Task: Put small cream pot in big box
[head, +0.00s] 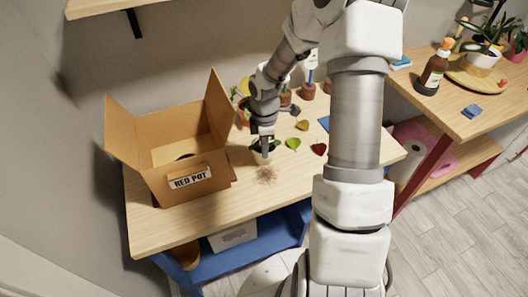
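An open cardboard box (166,135) stands on the left of the wooden table, its flaps raised and a label reading "RED POT" on its front. A dark round shape shows inside, too little to identify. My gripper (265,153) points down at the table, right of the box. Dark green leaves (256,143) show around its fingers; whether it grips anything is hidden. I cannot make out a small cream pot near it. A whitish pot (484,57) with a plant stands on a round wooden board at the upper right; I cannot tell if it is the cream one.
Loose soil (266,176) lies in front of my gripper. A green leaf (293,144), a red leaf (319,149) and a yellowish leaf (302,125) lie to its right. Small brown pots (308,91) stand behind. A brown bottle (433,70) stands on the right table (440,110).

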